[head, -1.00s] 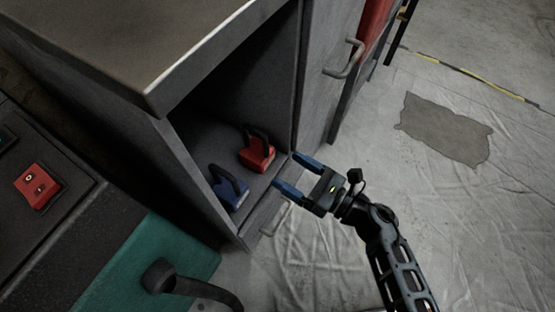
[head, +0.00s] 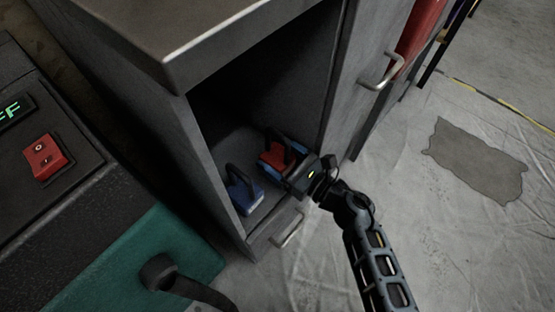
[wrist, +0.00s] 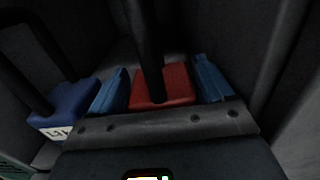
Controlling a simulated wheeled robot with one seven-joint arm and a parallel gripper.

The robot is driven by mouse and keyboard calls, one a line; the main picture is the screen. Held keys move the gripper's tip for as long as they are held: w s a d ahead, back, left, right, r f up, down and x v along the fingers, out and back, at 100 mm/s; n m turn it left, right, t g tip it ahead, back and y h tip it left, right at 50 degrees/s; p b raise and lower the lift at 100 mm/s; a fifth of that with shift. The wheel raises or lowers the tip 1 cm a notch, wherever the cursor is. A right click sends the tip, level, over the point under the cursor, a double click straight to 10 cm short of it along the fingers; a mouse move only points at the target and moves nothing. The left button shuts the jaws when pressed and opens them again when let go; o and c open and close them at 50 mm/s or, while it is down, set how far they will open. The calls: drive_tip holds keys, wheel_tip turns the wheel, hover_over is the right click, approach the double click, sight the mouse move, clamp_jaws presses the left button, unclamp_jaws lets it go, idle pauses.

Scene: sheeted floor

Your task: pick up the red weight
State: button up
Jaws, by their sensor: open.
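The red weight (head: 277,158), a block with a dark upright handle, sits on the floor of the open cabinet compartment. It also shows in the wrist view (wrist: 170,88), between my blue fingertips, with its handle rising past the top of the picture. My gripper (head: 284,160) reaches into the compartment, open, with one finger on each side of the red weight. In the wrist view my gripper (wrist: 162,92) shows small gaps between fingers and block; whether either finger touches it is hard to tell.
A blue weight (head: 243,194) with a dark handle stands just left of the red one, close to my left finger. The grey cabinet (head: 172,88) has side walls close around my gripper. A drawer handle (head: 287,229) juts out below the opening. Sheeted floor (head: 420,250) is clear at right.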

drive_tip(key=shift+x, duration=1.2)
drive_tip(key=shift+c, duration=0.5)
clamp_jaws()
drive_tip(key=shift+r, duration=0.15)
